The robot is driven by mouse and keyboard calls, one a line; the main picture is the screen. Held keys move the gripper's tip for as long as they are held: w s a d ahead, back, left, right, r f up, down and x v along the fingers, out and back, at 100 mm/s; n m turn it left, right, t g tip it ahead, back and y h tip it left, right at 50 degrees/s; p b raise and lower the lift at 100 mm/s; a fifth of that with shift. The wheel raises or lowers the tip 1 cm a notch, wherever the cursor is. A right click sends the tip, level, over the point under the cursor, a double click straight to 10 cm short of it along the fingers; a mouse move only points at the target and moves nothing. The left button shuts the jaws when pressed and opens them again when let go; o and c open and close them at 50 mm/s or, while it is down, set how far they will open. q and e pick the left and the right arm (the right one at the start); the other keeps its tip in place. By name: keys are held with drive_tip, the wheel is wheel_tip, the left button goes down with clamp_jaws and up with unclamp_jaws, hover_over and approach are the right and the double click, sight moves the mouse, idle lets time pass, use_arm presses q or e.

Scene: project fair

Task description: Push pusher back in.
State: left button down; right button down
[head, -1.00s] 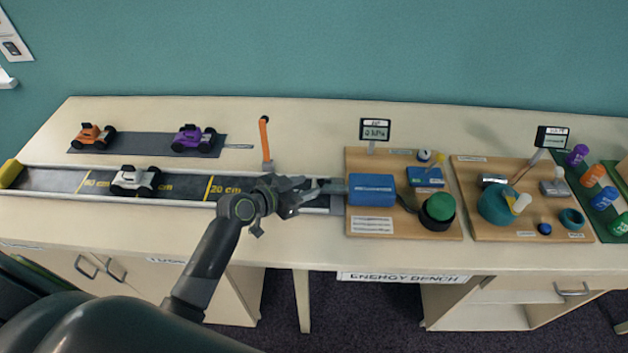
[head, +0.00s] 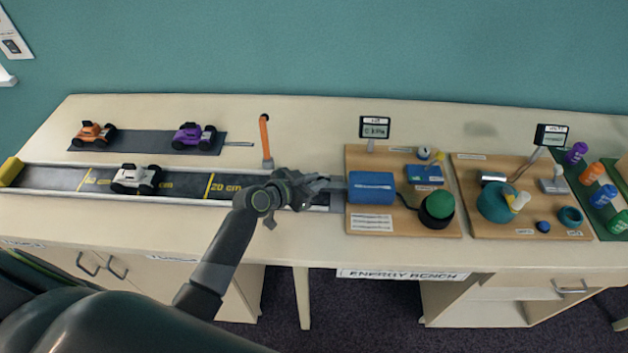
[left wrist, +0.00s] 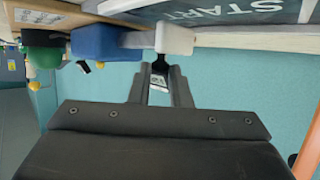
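The blue launcher box (head: 371,187) sits on the wooden board, with a grey rod (head: 338,189) leaving its left side over the track. In the left wrist view, which looks inverted, the blue box (left wrist: 98,42) has the grey rod (left wrist: 135,40) ending in a white block (left wrist: 174,40), the likely pusher. My left gripper (head: 318,185) is just left of the box and covers the pusher in the head view. In the left wrist view its fingertips (left wrist: 160,67) are close together beside the white block, around a small dark piece. Whether they grip it is unclear. My right gripper is out of view.
A white car (head: 136,179) stands on the track (head: 184,186). An orange post (head: 265,138) rises behind my gripper. Orange (head: 93,133) and purple (head: 193,136) cars stand on the strip behind. A small display (head: 375,128) stands behind the blue box.

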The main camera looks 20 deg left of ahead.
use_arm(q)
drive_tip(key=d, duration=0.2)
drive_tip(key=w+d, duration=0.1)
drive_tip(key=d, duration=0.1)
drive_tip(key=shift+w+d, duration=0.15)
drive_tip(key=shift+d, duration=0.2)
drive_tip(key=shift+a, duration=0.1)
drive_tip(key=c, duration=1.4)
unclamp_jaws()
